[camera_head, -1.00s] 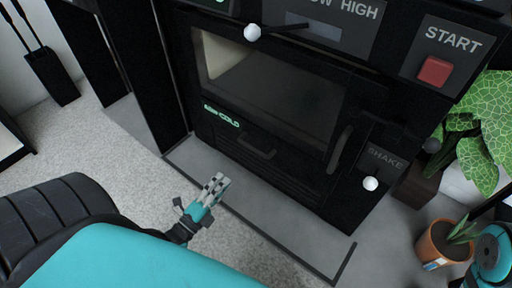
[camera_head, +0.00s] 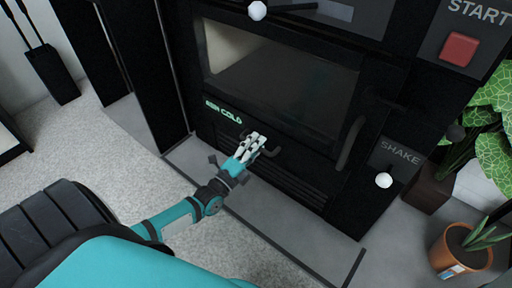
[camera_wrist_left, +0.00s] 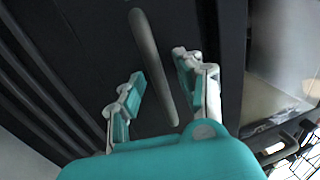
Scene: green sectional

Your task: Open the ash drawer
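The black stove (camera_head: 280,90) stands ahead with a glass door window. The ash drawer (camera_head: 226,130) is a dark panel below the window, under green lettering that reads partly "ASH COLD". Its dark bar handle (camera_head: 270,153) is partly hidden behind my left gripper (camera_head: 256,144). In the left wrist view the drawer handle (camera_wrist_left: 153,65) runs between the two parted fingers of my left gripper (camera_wrist_left: 156,88), with space on both sides. The gripper is open and no grip on the handle shows. The drawer looks shut. My right gripper is not in view.
A curved door handle (camera_head: 350,143) sticks out at the right of the window. A white knob (camera_head: 384,180) sits by the SHAKE label, and a red START button (camera_head: 459,49) is above. A potted plant (camera_head: 462,248) stands at lower right. A grey hearth slab (camera_head: 290,232) lies in front.

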